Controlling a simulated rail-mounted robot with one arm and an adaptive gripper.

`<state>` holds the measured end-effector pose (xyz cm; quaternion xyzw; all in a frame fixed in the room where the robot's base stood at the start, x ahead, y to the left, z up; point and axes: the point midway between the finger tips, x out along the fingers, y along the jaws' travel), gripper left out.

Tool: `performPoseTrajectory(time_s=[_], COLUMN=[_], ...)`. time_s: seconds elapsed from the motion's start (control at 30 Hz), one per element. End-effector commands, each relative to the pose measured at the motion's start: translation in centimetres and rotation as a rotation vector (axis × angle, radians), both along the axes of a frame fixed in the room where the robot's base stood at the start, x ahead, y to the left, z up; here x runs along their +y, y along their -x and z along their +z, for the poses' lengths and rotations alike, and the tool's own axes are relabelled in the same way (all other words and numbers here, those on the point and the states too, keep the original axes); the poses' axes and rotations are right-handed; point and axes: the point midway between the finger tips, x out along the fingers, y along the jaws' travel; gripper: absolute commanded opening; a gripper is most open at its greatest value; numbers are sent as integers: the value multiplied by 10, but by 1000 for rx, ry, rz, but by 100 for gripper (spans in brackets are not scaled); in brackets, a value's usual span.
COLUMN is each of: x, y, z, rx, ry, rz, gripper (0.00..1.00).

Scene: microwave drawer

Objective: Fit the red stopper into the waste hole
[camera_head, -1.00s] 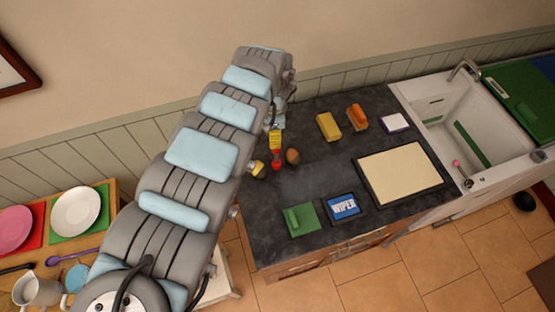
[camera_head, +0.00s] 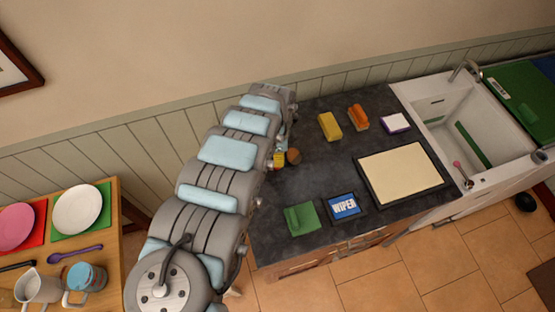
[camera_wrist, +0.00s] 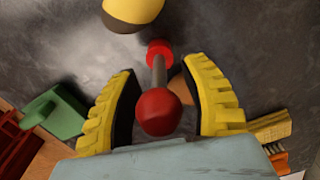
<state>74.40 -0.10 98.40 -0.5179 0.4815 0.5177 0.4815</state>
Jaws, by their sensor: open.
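The red stopper shows in the wrist view, with a round red knob (camera_wrist: 158,112), a grey stem and a red disc at its far end on the dark countertop. My gripper (camera_wrist: 160,100) is open, with one yellow finger on each side of the stopper. Gaps show between the fingers and the knob. In the head view my gripper (camera_head: 279,160) is low over the counter's left end, and my arm hides the stopper. The white sink (camera_head: 440,118) is at the right. Its waste hole cannot be made out clearly.
A brown ball (camera_head: 294,156) is close beside my gripper. A yellow-and-black round object (camera_wrist: 133,12) lies near the stopper. A green object (camera_head: 301,219), a WIPER box (camera_head: 343,206), a cream board (camera_head: 405,172) and sponges (camera_head: 330,126) occupy the counter. A pink item (camera_head: 457,164) is by the sink.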

Motion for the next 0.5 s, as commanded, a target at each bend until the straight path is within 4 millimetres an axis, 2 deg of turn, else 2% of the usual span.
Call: performPoseTrajectory(time_s=[0.13, 0.43, 0.5], x=[-1, 0, 0], y=[0, 0, 0], z=[-10, -11, -11], rx=[0, 0, 0], ry=[2, 0, 0], rz=[0, 0, 0], gripper=[45, 46, 26])
